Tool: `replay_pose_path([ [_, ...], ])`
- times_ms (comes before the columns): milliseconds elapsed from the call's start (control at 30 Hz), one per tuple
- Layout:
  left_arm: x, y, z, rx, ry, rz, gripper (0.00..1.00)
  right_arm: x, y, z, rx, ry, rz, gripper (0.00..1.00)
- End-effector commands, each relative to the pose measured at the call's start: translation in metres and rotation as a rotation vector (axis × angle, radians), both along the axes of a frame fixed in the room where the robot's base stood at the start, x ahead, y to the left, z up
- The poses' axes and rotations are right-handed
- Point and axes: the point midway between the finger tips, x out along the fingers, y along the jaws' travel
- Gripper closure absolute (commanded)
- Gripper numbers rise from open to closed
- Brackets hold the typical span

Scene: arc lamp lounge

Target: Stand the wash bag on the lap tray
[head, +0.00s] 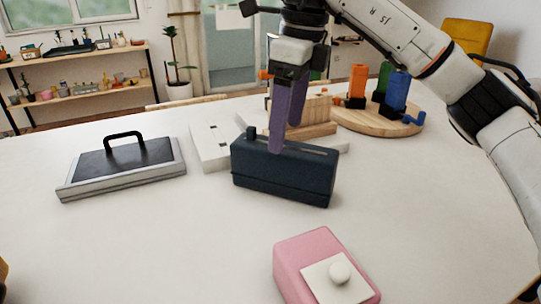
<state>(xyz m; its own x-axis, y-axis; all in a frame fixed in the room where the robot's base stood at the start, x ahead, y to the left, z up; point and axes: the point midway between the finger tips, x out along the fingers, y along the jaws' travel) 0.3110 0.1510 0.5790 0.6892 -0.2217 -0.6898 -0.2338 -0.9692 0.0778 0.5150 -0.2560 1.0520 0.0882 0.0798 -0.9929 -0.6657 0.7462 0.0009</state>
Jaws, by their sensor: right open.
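The wash bag appears to be the dark navy, box-shaped bag (285,180) with a pale strip along its top, upright on the white table in the middle of the head view. The lap tray appears to be the flat dark panel (103,168) with a grey rim and a black arched handle, lying to the left, apart from the bag. My right gripper (285,138) points down at the bag's top with its purple fingers apart and nothing held between them. The near fingertip overlaps the bag's top edge; I cannot tell whether it touches. My left gripper is not in view.
A pink box (310,260) with a white knobbed plate is at the front. A white block (209,148) and wooden pieces (318,115) lie behind the bag. A round wooden board (376,122) holds orange, green and blue items. The table's front left is mostly clear.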

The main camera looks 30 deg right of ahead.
Motion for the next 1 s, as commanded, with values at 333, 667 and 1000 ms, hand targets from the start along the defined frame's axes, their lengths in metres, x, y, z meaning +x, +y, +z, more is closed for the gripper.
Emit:
replay_pose_path([
  [333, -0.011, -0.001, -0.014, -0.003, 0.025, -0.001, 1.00, 0.004, 0.003, -0.047, 0.000, 0.001, -0.001, 0.27],
  [667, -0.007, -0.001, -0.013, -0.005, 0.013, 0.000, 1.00, 0.011, 0.006, -0.090, -0.001, 0.002, 0.000, 0.27],
  [1000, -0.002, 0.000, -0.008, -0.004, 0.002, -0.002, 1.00, 0.012, 0.007, -0.096, 0.000, 0.000, 0.000, 0.31],
])
